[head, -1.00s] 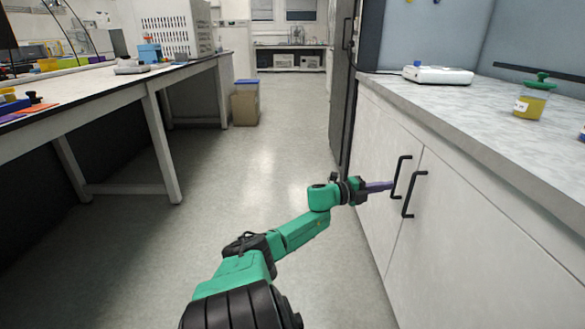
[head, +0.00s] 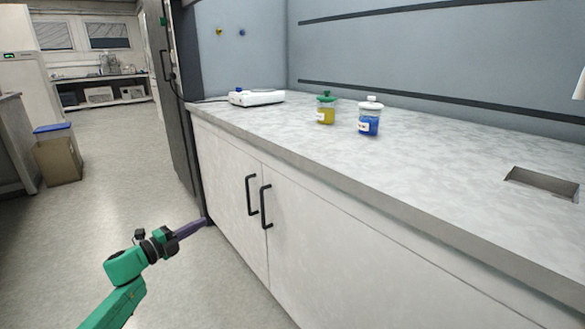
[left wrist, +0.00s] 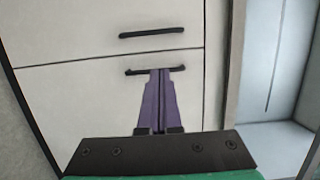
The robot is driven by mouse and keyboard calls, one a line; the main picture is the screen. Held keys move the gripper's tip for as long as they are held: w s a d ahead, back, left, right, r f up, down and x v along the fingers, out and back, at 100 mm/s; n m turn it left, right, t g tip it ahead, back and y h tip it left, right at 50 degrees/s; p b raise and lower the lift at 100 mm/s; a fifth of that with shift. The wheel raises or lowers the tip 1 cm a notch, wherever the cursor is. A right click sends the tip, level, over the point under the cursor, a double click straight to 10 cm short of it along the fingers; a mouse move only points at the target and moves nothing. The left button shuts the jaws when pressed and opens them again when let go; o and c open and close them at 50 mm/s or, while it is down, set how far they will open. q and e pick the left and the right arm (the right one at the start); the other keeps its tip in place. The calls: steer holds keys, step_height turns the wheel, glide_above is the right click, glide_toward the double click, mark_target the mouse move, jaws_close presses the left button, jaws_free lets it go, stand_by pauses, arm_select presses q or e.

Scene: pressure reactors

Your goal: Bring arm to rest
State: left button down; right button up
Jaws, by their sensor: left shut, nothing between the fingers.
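My left arm comes in at the lower left of the head view, green with a black wrist. My left gripper (head: 205,223) has purple fingers that are shut and empty, over the floor at the left of the white cabinet doors (head: 330,270). In the left wrist view its fingers (left wrist: 158,75) point at the cabinet front, and their tips overlap one black handle (left wrist: 135,71) in the picture. I cannot tell from this view how far apart they are. In the head view the gripper is apart from the two black handles (head: 251,195). My right gripper is out of view.
The grey counter (head: 430,180) carries a white device (head: 256,97), a yellow jar with a green lid (head: 326,108) and a blue jar with a white lid (head: 369,117). A dark tall cabinet (head: 177,110) adjoins it. A bin (head: 57,155) stands left; the floor between is clear.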

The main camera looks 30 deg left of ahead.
arm_select(q)
steer(key=shift+f, duration=0.1)
